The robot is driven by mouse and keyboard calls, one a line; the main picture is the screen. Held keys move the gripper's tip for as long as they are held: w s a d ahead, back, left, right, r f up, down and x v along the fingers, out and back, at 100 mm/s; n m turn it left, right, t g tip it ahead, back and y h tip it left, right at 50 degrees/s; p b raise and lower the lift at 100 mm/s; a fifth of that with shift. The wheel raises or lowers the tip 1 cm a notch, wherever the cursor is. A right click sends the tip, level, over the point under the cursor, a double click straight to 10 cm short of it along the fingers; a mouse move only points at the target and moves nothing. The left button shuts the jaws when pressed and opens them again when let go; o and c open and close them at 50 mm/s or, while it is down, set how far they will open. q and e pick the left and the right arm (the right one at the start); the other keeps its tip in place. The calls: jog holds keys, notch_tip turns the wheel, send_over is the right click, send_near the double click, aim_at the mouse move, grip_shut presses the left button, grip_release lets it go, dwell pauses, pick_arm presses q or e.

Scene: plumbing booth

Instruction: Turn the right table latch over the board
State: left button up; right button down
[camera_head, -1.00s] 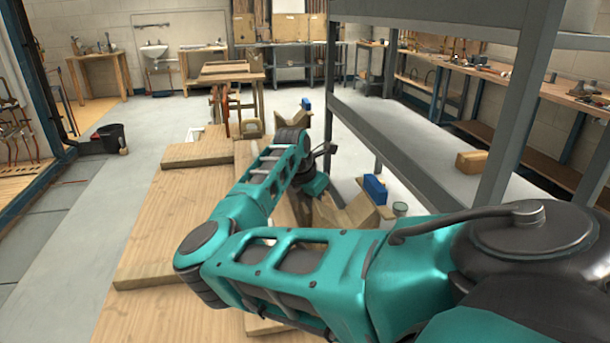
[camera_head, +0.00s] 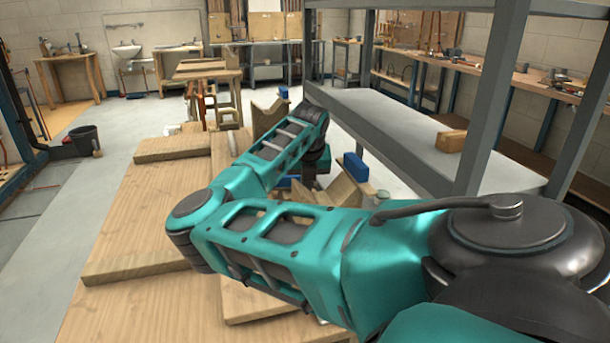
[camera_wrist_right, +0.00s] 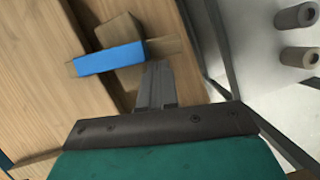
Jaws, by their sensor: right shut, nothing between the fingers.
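In the right wrist view, a blue latch piece (camera_wrist_right: 110,58) lies across a narrow wooden strip beside a wooden block (camera_wrist_right: 120,31). My right gripper (camera_wrist_right: 157,70) is shut and empty, its tip close to the right end of the blue piece. I cannot tell whether they touch. In the head view, the wooden board and table top (camera_head: 135,222) lie left of my right arm. A blue bit (camera_head: 285,182) shows behind the arm. My left gripper is out of view.
Another blue piece (camera_head: 356,167) stands by angled wooden blocks at the table's right. A grey metal shelf (camera_head: 395,135) rises close on that side.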

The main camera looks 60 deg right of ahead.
jog(key=shift+d, duration=0.15)
dwell(0.3)
jog(key=shift+r, duration=0.15)
jog(key=p+v, duration=0.1)
jog(key=v, duration=1.1)
jog(key=shift+r, duration=0.35)
jog(key=shift+s, duration=0.1)
